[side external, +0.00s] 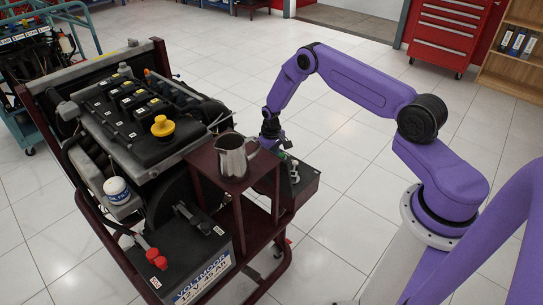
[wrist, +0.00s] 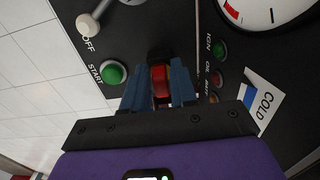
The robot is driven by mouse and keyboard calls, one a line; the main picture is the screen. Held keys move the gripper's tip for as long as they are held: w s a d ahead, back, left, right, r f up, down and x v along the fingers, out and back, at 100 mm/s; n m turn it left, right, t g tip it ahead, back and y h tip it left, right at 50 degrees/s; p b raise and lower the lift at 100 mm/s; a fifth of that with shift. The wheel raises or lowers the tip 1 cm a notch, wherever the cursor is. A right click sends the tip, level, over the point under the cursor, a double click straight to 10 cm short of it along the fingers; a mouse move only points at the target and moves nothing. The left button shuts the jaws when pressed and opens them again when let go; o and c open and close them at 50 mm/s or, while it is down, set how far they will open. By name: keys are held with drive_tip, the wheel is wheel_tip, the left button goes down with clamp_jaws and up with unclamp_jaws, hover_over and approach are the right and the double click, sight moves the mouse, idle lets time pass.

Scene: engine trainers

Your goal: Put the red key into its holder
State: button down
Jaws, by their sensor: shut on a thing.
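The red key (wrist: 161,82) is between the blue fingers of my gripper (wrist: 160,88) in the wrist view, and the fingers are shut on it. A dark round shape (wrist: 159,54) sits just beyond the key on the black control panel (wrist: 150,30). It may be the key's holder; I cannot tell whether the key tip is in it. In the side external view my gripper (side external: 273,143) is at the panel box (side external: 304,188), behind the metal jug, and the key is hidden there.
The panel carries a green START button (wrist: 114,74), a white-knobbed switch (wrist: 88,26), several indicator lamps (wrist: 219,50) and a gauge (wrist: 262,8). A metal jug (side external: 234,157) stands on a dark red stand (side external: 222,184) close to my gripper. The engine (side external: 135,115) is to the left.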

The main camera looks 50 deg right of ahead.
drive_tip(key=shift+c, duration=2.4)
unclamp_jaws()
drive_tip(key=shift+r, duration=0.1)
drive_tip(key=shift+r, duration=1.35)
drive_tip(key=shift+r, duration=2.5)
